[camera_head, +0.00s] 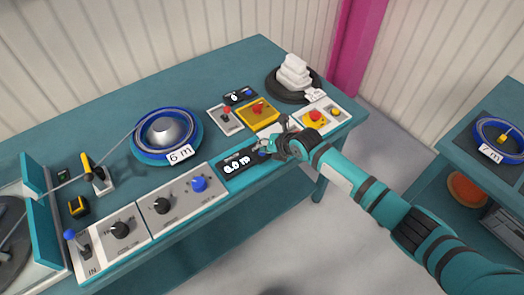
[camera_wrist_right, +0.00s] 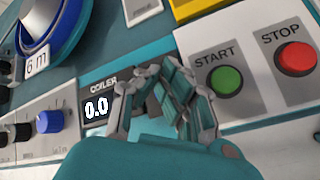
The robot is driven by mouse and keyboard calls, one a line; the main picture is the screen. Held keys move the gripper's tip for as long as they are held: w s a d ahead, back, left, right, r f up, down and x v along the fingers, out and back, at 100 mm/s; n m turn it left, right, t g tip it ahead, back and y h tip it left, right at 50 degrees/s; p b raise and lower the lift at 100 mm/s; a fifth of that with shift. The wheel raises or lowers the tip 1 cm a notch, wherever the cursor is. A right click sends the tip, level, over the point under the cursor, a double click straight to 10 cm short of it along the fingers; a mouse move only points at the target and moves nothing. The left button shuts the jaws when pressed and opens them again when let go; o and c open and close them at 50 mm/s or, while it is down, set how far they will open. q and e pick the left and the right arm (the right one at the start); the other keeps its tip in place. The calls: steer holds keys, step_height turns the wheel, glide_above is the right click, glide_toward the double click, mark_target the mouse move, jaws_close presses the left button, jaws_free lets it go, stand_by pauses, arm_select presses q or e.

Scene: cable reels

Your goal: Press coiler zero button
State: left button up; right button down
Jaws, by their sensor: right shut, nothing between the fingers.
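The coiler panel shows a dark display reading 0.0, in the head view (camera_head: 238,163) and in the wrist view (camera_wrist_right: 97,108). My right gripper (camera_head: 268,149) is shut and empty, at the right end of this display. In the wrist view my right gripper's fingers (camera_wrist_right: 158,80) cover the area just right of the display, where the zero button cannot be made out clearly. Whether the fingertips touch the panel cannot be told. My left gripper is in neither view.
Right of my gripper are a green START button (camera_wrist_right: 226,80) and a red STOP button (camera_wrist_right: 296,58). A blue knob (camera_head: 199,184) stands left of the display. A blue reel marked 6 m (camera_head: 196,127) sits behind. A yellow box (camera_head: 250,112) lies further back.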

steer(key=shift+r+p, duration=0.55)
steer(key=shift+r, duration=0.25)
steer(key=shift+r+p, duration=1.8)
steer(key=shift+r, duration=0.8)
